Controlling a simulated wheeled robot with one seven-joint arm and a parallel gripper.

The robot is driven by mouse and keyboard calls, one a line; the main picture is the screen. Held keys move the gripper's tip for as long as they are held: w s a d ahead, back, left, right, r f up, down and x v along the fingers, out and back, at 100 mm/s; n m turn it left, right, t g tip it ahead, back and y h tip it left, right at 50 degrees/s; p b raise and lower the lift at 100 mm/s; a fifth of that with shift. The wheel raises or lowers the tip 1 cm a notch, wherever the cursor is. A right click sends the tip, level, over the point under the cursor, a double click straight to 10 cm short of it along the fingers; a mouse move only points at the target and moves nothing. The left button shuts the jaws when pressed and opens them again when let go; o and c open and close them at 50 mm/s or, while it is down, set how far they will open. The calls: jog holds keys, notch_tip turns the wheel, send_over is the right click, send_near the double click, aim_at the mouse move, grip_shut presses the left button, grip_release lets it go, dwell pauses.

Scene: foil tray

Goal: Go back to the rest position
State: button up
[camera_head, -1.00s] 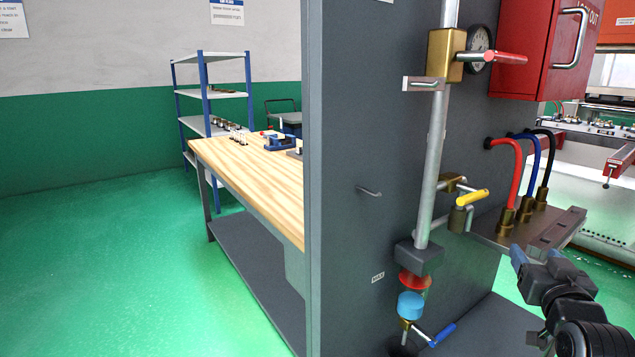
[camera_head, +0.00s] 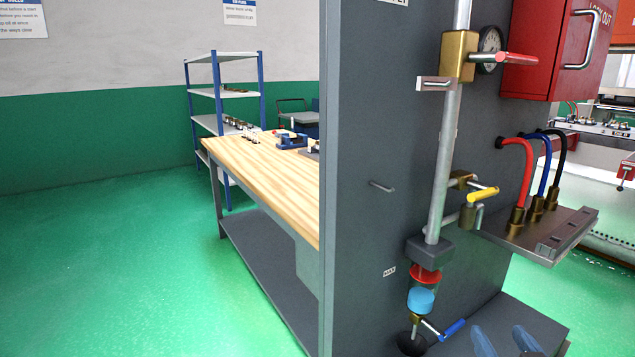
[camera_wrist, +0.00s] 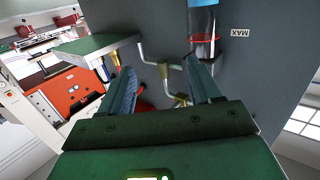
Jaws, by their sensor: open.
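My gripper (camera_head: 504,342) shows only its two blue-grey fingertips at the bottom edge of the head view, right of the centre. They are apart with nothing between them. In the wrist view my gripper (camera_wrist: 160,88) also has its two fingers spread and empty, pointing toward the grey panel (camera_wrist: 262,75). In the head view it is below the hose bracket and to the right of the blue-handled drain valve (camera_head: 443,329). The rest of my arm is out of the head view.
The grey panel (camera_head: 370,130) carries a vertical pipe (camera_head: 444,150), a yellow-handled valve (camera_head: 482,195), a bowl with blue fluid (camera_head: 421,299) and a red lockout box (camera_head: 540,60). A bracket (camera_head: 551,232) with several hoses juts out at right. A workbench (camera_head: 265,175) stands left; green floor (camera_head: 100,260) is clear.

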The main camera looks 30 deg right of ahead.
jog(key=s+a+f+n+y, duration=0.2)
jog(key=s+a, duration=0.2)
jog(key=a, duration=0.3)
jog(key=s+a+f+n+y, duration=0.1)
jog(key=s+a+y, duration=0.1)
jog(key=s+a, duration=0.4)
jog(key=s+a+r+n+y, duration=0.3)
jog(key=s+a+y, duration=0.2)
jog(key=s+a, duration=0.5)
jog(key=shift+v, duration=1)
jog(key=shift+f, duration=0.2)
